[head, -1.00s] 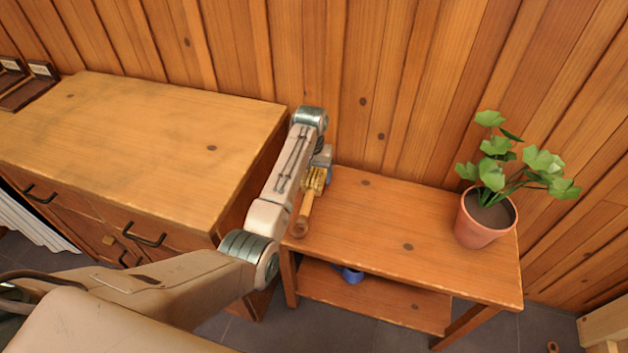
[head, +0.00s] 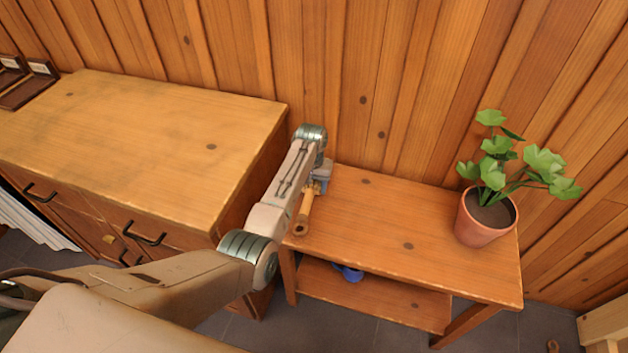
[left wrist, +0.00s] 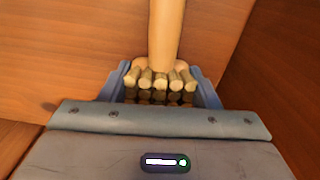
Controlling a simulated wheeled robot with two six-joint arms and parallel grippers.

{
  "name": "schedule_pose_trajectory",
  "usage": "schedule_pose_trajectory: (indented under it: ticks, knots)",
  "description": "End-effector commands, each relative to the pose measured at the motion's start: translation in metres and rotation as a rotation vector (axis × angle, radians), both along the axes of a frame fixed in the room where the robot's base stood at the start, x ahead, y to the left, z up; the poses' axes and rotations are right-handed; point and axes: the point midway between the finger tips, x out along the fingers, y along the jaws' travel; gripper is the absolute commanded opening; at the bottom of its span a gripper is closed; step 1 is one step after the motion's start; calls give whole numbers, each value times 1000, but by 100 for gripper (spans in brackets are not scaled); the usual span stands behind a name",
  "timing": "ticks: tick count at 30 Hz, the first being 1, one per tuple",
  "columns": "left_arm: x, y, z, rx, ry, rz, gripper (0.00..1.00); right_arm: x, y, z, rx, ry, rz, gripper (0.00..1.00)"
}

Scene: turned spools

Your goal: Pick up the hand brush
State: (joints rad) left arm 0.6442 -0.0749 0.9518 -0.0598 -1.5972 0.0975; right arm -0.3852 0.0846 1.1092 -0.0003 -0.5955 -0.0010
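The hand brush (head: 305,213) lies on the small wooden table's left end, its tan handle pointing toward the front edge. Its head is mostly hidden under my left gripper (head: 321,182) in the head view. In the left wrist view the brush's handle (left wrist: 166,35) runs up and away, and its bristle bundles sit between the blue fingers of my left gripper (left wrist: 160,88). The fingers stand apart on both sides of the brush head, with a narrow gap at their tips. My right gripper is not in view.
The small table (head: 400,225) carries a potted plant (head: 482,222) at its right end; its middle is clear. A blue object (head: 348,272) is on the lower shelf. A taller wooden cabinet (head: 150,140) stands at left, and a plank wall (head: 370,80) is close behind.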

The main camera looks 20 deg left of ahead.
Motion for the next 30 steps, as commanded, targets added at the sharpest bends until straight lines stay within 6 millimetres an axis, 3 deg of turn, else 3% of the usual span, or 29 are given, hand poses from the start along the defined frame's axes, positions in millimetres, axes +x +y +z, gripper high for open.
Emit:
schedule_pose_trajectory:
  ticks: [10, 24, 30]
  knots:
    - [1, 0, 6, 0, -2, 0, 29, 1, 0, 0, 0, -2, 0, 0]
    - [1, 0, 89, 0, -4, 0, 29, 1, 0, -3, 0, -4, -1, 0]
    - [0, 0, 100, 0, 0, 0, 29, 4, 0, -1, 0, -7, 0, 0]
